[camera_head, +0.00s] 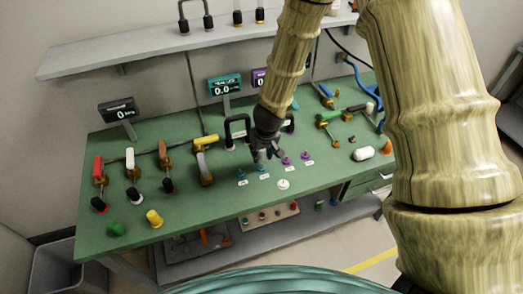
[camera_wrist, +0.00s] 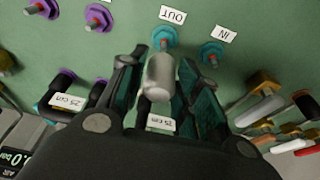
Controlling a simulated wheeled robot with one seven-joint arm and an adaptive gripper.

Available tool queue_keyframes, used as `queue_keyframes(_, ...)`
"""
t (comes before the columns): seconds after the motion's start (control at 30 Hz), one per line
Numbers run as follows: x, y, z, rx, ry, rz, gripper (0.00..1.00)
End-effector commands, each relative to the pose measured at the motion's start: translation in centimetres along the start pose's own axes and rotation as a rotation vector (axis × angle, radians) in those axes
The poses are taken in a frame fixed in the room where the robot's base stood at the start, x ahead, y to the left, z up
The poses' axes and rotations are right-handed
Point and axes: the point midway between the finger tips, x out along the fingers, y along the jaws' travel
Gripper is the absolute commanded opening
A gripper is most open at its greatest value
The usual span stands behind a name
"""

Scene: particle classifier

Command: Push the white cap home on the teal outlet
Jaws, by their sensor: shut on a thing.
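My gripper (camera_wrist: 157,85) is shut on the white cap (camera_wrist: 159,75), a pale upright cylinder between the two dark fingers. The teal outlet (camera_wrist: 164,37), a teal ring with a reddish stem by the OUT label, lies just beyond the cap in the wrist view. The cap's far end appears close to it; I cannot tell whether they touch. The teal inlet (camera_wrist: 211,53) by the IN label is to the right. In the head view my gripper (camera_head: 264,156) is low over the bench, just behind the teal outlet (camera_head: 263,168); the held cap is hidden there.
Two purple fittings (camera_head: 286,160) stand right of the teal pair. A white round piece (camera_head: 283,184) lies in front on the green bench (camera_head: 225,205). Coloured-handled valves (camera_head: 131,165) stand at left. Dark hoops, displays (camera_head: 225,86) and a shelf (camera_head: 150,46) are behind.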

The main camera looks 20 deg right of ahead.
Motion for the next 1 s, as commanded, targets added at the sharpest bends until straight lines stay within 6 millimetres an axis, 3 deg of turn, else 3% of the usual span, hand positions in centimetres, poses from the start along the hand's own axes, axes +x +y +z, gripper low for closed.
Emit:
queue_keyframes(0.3,1.5,0.0,0.4,-0.001,0.001,0.0,0.12)
queue_keyframes(1.0,1.6,0.0,0.4,0.0,0.0,0.0,0.12)
